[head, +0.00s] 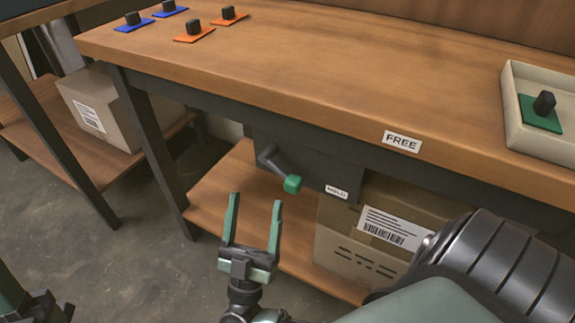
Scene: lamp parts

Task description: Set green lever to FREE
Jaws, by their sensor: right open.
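The lever is a dark arm with a green tip (292,184), mounted on a dark box (318,160) under the bench front. It slants down and right from its pivot. A white FREE label (401,141) is on the bench edge, up and right of the lever. Another white label (337,192), apparently HOLD, is lower right, close to the green tip. My right gripper (255,198) is open and empty, fingers pointing up, just below and left of the green tip. In the picture the tip lies outside the jaws, beyond the right finger. My left gripper's fingers do not show.
Blue (135,22) and orange (194,33) plates with dark knobs sit at the bench's far left. A tray (513,122) at right holds a green plate (540,114) with a knob. My right arm covers the lower right.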

